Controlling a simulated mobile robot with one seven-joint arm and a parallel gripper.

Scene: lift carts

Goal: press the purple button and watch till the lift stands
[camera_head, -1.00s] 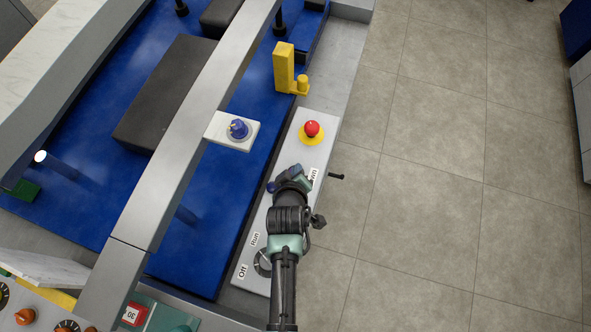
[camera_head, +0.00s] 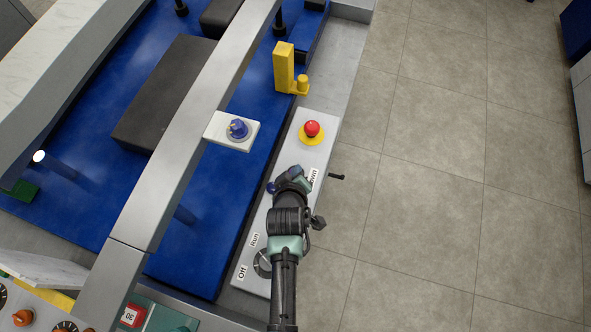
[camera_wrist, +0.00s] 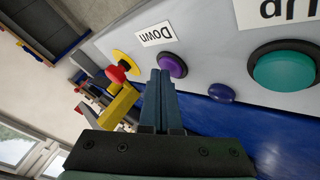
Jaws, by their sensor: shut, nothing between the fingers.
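The purple button (camera_wrist: 172,65) sits on the pale grey control panel (camera_wrist: 205,45), beside the "Down" label (camera_wrist: 157,34) in the wrist view. My gripper (camera_wrist: 160,73) is shut and empty, its fingertips right beside the purple button; I cannot tell if they touch it. In the head view my gripper (camera_head: 288,178) is over the panel (camera_head: 311,158) and hides the purple button. A large teal button (camera_wrist: 287,68) and a small dark blue round piece (camera_wrist: 221,93) are also on the panel. The lift's blue base (camera_head: 100,95) lies to the left.
A red stop button (camera_head: 312,128) with a yellow collar is farther up the panel, below a yellow post (camera_head: 284,68). A grey rail (camera_head: 190,120) crosses left of my arm. A run/off knob (camera_head: 262,263) is near it. Open tiled floor (camera_head: 440,170) lies right.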

